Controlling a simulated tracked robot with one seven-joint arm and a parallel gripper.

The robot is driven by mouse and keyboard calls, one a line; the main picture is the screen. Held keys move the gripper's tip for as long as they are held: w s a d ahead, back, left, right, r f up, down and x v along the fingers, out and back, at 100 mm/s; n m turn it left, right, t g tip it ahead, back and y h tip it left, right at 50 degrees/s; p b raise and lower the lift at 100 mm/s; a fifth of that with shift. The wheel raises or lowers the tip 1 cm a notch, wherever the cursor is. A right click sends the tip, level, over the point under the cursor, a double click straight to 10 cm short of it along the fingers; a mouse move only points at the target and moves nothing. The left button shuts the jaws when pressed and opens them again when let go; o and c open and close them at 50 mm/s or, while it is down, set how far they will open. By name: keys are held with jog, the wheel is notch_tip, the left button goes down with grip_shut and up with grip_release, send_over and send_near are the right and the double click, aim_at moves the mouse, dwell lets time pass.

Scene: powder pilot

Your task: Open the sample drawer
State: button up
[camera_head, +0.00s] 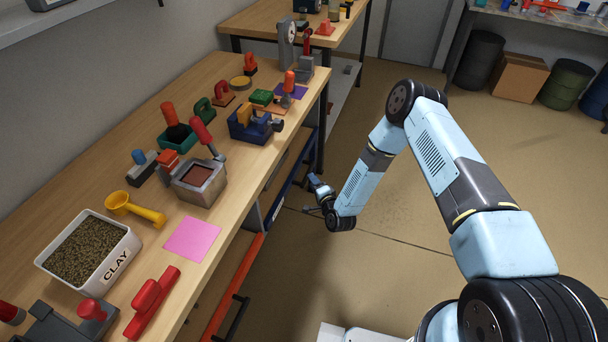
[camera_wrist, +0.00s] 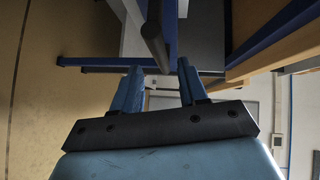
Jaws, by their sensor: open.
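Under the near workbench I see a drawer with an orange-red front edge (camera_head: 236,285) and a dark bar handle (camera_head: 238,318). Farther along is a blue-fronted drawer (camera_head: 281,206). No label shows which one is the sample drawer, and neither visibly stands open. My gripper (camera_head: 309,195) is low beside the bench, close to the blue front. In the wrist view, my two blue fingers (camera_wrist: 158,70) are apart. A dark bar (camera_wrist: 157,42) and blue edges lie just beyond the fingertips. I cannot tell whether the fingers touch them.
The bench top (camera_head: 230,235) holds a clay tub (camera_head: 122,263), a yellow scoop (camera_head: 135,209), a pink sheet (camera_head: 192,239) and several tools. A dark bench leg (camera_head: 323,138) stands beyond my gripper. The floor (camera_head: 400,265) to the right is open, apart from my arm.

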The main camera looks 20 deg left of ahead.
jog(key=shift+x, duration=2.9)
jog(key=shift+c, duration=0.3)
grip_shut()
